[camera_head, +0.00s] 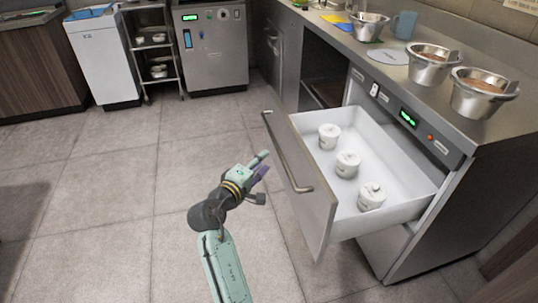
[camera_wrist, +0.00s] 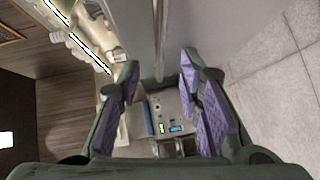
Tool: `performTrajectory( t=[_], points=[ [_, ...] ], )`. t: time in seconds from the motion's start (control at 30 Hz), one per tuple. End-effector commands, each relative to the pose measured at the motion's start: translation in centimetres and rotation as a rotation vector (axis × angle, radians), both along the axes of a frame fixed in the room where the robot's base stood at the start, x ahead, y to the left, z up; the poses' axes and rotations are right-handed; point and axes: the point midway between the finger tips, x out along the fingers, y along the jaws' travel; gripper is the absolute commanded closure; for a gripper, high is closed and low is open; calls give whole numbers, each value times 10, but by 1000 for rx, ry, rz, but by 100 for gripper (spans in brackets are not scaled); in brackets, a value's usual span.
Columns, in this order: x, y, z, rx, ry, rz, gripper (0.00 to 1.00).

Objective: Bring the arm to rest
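My gripper (camera_head: 262,170) is raised in front of the open drawer (camera_head: 318,198), a little to the left of its front panel and handle. In the wrist view my gripper (camera_wrist: 160,72) has its two purple-padded fingers spread apart with nothing held between them. Three white lidded pots stand in a row in the drawer: a far one (camera_head: 329,136), a middle one (camera_head: 347,164) and a near one (camera_head: 371,196).
Two metal pans, one (camera_head: 432,68) and another (camera_head: 480,95), hold brown sauce on the counter. A blue mug (camera_head: 404,25) and a smaller metal pan (camera_head: 369,27) stand farther back. A steel machine (camera_head: 211,48) and a wire rack (camera_head: 153,50) line the back. The floor at left is clear.

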Motion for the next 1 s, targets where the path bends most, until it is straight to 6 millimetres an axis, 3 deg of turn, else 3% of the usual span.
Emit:
performTrajectory(
  t=[0.2, 0.7, 0.77, 0.87, 1.0],
  points=[
    [-14, 6, 2, 0, 1, -1, 67],
    [-13, 8, 4, 5, -5, 6, 67],
    [-12, 18, 12, 29, -26, 36, 67],
    [-9, 54, 40, 112, -100, 143, 67],
    [-18, 129, 107, 304, -253, 382, 67]
  ],
)
